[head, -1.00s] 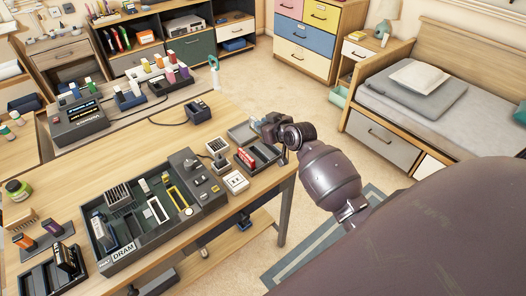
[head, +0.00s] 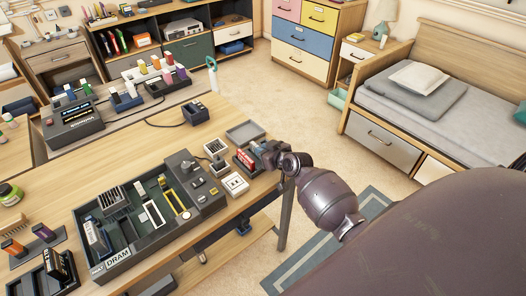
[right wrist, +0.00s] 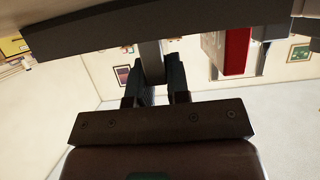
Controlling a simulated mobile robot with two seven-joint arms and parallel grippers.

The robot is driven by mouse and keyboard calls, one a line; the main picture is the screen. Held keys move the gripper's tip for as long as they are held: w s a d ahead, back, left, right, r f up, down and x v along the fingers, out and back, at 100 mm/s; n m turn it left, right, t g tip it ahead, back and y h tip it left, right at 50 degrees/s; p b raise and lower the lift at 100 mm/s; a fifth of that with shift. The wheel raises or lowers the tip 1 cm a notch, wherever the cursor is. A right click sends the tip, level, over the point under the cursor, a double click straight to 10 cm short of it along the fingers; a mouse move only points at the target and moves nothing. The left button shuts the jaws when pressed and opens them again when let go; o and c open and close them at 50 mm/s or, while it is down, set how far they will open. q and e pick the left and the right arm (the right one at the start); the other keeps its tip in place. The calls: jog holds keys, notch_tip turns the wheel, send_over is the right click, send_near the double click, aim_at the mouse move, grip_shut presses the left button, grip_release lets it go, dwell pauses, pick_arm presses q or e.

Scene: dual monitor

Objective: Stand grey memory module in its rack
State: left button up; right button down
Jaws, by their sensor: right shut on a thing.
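My right gripper (head: 262,150) is at the dark rack (head: 263,169) near the table's right edge. In the right wrist view its two fingers (right wrist: 156,88) are shut on a narrow grey piece, the grey memory module (right wrist: 152,62). The module reaches up behind a dark bar, which looks like the rack's edge. I cannot tell whether it is seated in a slot. A red module (head: 245,160) stands in the rack beside my gripper; it also shows in the right wrist view (right wrist: 238,50). My left gripper is not in view.
A grey tray (head: 246,124) lies just behind the rack. A white block (head: 235,184) and small open boxes (head: 215,147) stand left of it. A large DRAM box (head: 150,247) fills the table's front.

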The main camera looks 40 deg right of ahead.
jog(key=shift+f, duration=0.15)
jog(key=c, duration=1.1)
grip_release()
jog(key=shift+r, duration=0.35)
jog(key=a+p+v, duration=0.1)
jog(key=p+v, duration=0.1)
jog(key=v, duration=0.9)
jog(key=s+a+f+g, duration=0.1)
jog(key=s+a+f, duration=0.3)
jog(key=s, duration=0.6)
jog(key=s+a+f+g+h, duration=0.1)
jog(key=s+a+f, duration=0.3)
jog(key=s, duration=0.6)
jog(key=shift+a, duration=1.1)
